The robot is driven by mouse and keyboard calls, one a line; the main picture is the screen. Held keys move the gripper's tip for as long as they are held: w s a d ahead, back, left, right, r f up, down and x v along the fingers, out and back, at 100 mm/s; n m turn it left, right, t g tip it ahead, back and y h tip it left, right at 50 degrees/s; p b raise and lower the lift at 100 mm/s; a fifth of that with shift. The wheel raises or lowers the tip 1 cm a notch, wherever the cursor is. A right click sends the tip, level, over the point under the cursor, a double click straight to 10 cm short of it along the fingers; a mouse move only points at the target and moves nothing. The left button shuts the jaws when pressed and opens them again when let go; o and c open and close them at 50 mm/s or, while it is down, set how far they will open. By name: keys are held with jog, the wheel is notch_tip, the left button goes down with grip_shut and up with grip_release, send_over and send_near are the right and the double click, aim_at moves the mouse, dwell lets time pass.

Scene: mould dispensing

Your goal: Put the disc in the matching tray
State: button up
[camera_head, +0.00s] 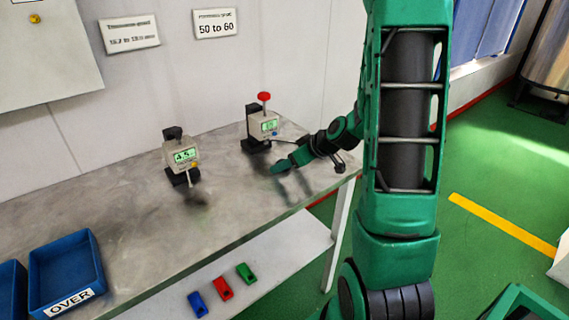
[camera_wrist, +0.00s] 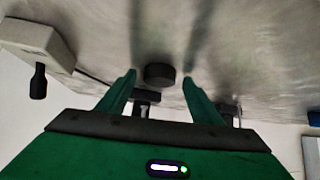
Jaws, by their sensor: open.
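A small dark disc (camera_wrist: 160,75) shows in the wrist view on the grey tabletop, between the two fingertips of my gripper (camera_wrist: 158,73). A gap shows on each side of it, so the fingers are open and not gripping it. In the head view my gripper (camera_head: 279,168) is low over the table, just in front of the gauge with the red knob (camera_head: 262,124). I cannot make out the disc there. A blue tray labelled OVER (camera_head: 65,275) stands at the table's left front. Another blue tray (camera_head: 10,290) is cut off by the left edge.
A second gauge (camera_head: 182,156) reading about 4.5 stands left of my gripper. Blue, red and green small blocks (camera_head: 222,289) lie on the lower shelf. Wall signs include "50 to 60" (camera_head: 215,24). The tabletop (camera_head: 130,215) between the left gauge and the trays is clear.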

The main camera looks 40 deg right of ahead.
jog(key=shift+r, duration=0.1)
jog(key=v, duration=1)
jog(key=shift+s, duration=0.25)
dwell(0.3)
jog(key=s+a+r+m+g+h, duration=0.1)
jog(key=s+m+g, duration=0.3)
jog(key=s, duration=0.8)
jog(key=s+a+r+m+g+h, duration=0.1)
jog(key=s+a+m+g, duration=0.3)
jog(key=s, duration=0.8)
jog(key=shift+m+g, duration=0.5)
jog(key=shift+m, duration=0.2)
jog(key=shift+a, duration=0.1)
jog(key=shift+w+f, duration=0.2)
jog(key=shift+w, duration=0.25)
